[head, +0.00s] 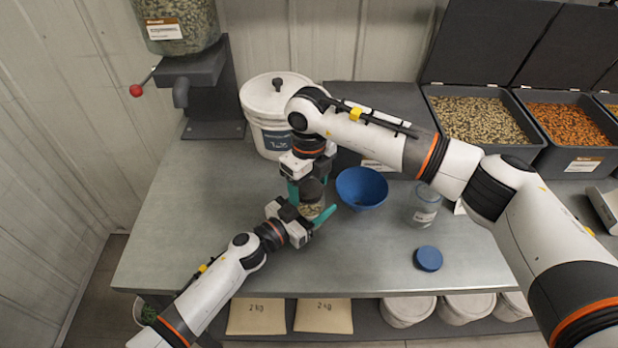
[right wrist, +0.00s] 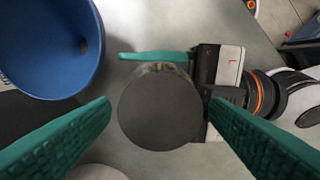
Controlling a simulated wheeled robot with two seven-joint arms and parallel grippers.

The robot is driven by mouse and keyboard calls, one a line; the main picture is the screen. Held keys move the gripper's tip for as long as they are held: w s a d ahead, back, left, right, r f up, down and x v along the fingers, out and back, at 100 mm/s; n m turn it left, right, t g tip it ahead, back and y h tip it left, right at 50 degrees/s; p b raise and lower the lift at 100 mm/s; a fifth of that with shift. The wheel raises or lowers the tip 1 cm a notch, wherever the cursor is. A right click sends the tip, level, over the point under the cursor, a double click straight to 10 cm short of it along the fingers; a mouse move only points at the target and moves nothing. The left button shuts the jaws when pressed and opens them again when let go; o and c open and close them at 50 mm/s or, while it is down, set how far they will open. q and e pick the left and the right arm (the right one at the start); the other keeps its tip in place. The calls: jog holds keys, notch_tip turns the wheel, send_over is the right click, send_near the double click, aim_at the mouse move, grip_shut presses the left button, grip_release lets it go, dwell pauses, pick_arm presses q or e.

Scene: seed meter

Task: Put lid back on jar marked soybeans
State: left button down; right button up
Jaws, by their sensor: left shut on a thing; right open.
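A small jar with pale contents (head: 311,210) stands upright on the bench. My left gripper (head: 314,213) is shut on it from the left. A dark grey round lid (head: 312,190) sits over the jar's mouth; whether it is fully seated I cannot tell. It also shows in the right wrist view (right wrist: 160,110), covering most of the jar. My right gripper (head: 309,187) is above, pointing down, its fingers open on both sides of the lid and apart from it. I cannot read any label on this jar.
A clear labelled jar (head: 425,208) and a blue lid (head: 428,258) are further right. A white lidded bucket (head: 268,112) stands behind. Seed bins (head: 543,148) line the back right. The bench's left is clear.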

jog(key=c, duration=1)
jog(key=o, duration=1.2)
jog(key=shift+c, duration=0.2)
notch_tip(320, 180, up, 12)
pick_arm(q)
jog(key=shift+c, duration=1.2)
grip_release()
